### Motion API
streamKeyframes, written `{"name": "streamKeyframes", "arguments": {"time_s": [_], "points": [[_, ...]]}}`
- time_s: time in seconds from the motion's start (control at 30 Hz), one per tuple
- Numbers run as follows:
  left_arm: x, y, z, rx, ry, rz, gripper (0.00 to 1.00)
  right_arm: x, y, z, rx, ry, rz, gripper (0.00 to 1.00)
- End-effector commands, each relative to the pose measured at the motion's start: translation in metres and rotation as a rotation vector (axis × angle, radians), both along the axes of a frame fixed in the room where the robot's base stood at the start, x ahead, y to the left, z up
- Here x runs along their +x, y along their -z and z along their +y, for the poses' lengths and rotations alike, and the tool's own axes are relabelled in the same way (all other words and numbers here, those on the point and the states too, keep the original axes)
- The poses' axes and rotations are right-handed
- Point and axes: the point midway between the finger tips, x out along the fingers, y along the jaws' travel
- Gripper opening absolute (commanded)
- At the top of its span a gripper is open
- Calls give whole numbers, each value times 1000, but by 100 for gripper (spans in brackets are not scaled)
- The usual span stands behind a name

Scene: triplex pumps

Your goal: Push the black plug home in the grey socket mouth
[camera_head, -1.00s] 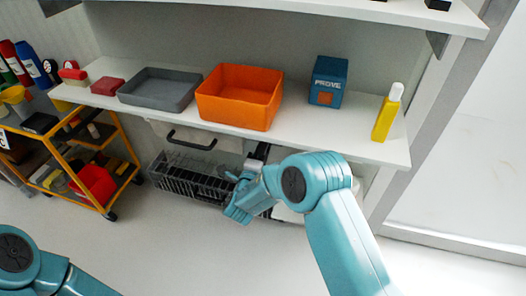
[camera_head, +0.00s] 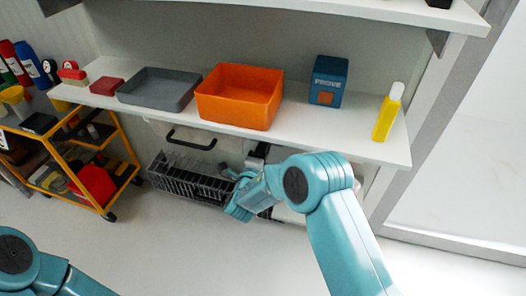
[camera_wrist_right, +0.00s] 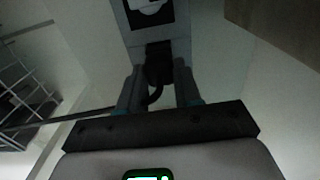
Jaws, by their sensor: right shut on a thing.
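My right gripper (camera_wrist_right: 157,70) is shut on the black plug (camera_wrist_right: 157,62) in the right wrist view, one finger on each side of it. A dark cable curves down from the plug between the fingers. The grey socket (camera_wrist_right: 180,22) is straight ahead, with a black-framed white part on its face. The plug's far end meets the lower end of the socket; how deep it sits is hidden. In the head view my right gripper (camera_head: 247,183) is below the shelf, partly hidden by its own wrist. My left gripper is out of view; only part of its arm shows.
The white shelf (camera_head: 340,140) overhangs the right gripper. It carries a grey tray (camera_head: 160,92), an orange bin (camera_head: 238,97), a blue box (camera_head: 328,80) and a yellow bottle (camera_head: 387,115). A wire rack (camera_head: 188,182) is close left of the gripper. A yellow trolley (camera_head: 105,185) stands farther left.

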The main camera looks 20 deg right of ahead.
Motion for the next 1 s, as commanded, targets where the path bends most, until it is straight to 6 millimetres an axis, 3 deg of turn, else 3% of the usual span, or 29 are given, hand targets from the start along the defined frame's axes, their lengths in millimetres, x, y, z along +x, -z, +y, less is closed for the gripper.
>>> {"name": "streamKeyframes", "arguments": {"time_s": [0.83,0.87,0.9,0.93,1.0], "points": [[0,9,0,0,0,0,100,18,0,-13,0,1,-1,3],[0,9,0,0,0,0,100,18,0,-13,-1,1,-1,36],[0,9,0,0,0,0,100,18,0,-12,0,0,0,50],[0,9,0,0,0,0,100,18,0,-12,0,0,0,59],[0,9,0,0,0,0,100,18,0,-12,0,0,0,63]]}}
